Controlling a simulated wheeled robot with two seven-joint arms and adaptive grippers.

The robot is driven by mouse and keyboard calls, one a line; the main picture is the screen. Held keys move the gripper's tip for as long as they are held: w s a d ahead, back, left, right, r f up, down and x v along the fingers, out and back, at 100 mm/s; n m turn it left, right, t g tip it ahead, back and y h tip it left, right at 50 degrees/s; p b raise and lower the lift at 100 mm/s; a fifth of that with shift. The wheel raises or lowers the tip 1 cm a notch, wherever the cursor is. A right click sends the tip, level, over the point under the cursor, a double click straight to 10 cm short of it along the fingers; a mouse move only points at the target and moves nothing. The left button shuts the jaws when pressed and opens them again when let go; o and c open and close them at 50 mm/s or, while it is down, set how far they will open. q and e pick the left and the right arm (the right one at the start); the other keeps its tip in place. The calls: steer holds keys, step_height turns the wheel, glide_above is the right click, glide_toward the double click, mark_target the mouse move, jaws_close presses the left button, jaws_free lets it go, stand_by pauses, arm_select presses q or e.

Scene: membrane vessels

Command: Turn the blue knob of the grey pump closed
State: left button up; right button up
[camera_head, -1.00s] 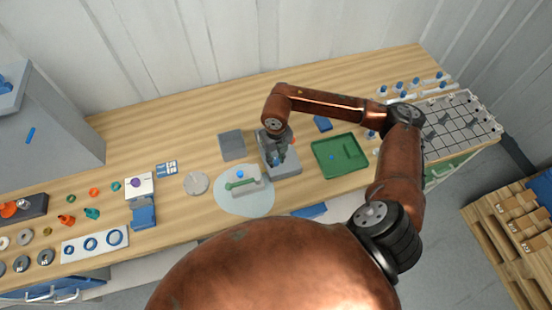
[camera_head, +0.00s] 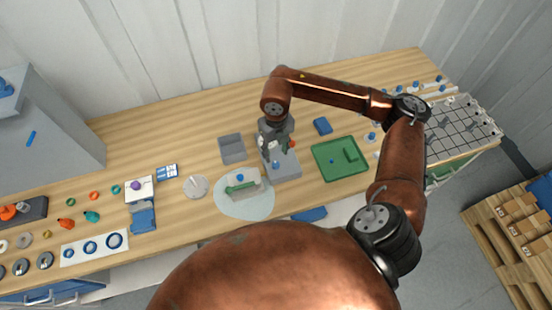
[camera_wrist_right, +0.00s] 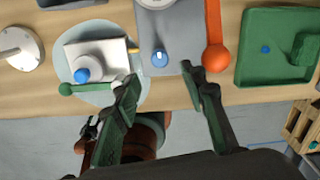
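The grey pump (camera_head: 288,169) is a grey block on the table in the middle of the head view. Its blue knob (camera_head: 275,164) is on the near part; in the right wrist view the blue knob (camera_wrist_right: 160,58) shows a pale mark on top. An orange handle (camera_wrist_right: 215,57) is at the pump's right side. My right gripper (camera_head: 272,151) is above the pump. In the right wrist view its two fingers (camera_wrist_right: 161,82) are spread apart with nothing between them, and the blue knob shows just beyond the tips. My left gripper is not in view.
Left of the pump, a pale block with a blue knob (camera_wrist_right: 82,75) and green lever (camera_wrist_right: 66,89) stands on a light blue disc (camera_head: 240,208). A green tray (camera_head: 341,170) is to the right, a grey open tray (camera_head: 232,149) behind left. My right arm spans the right side.

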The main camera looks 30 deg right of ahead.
steer(key=shift+r, duration=2.25)
steer(key=shift+f, duration=0.1)
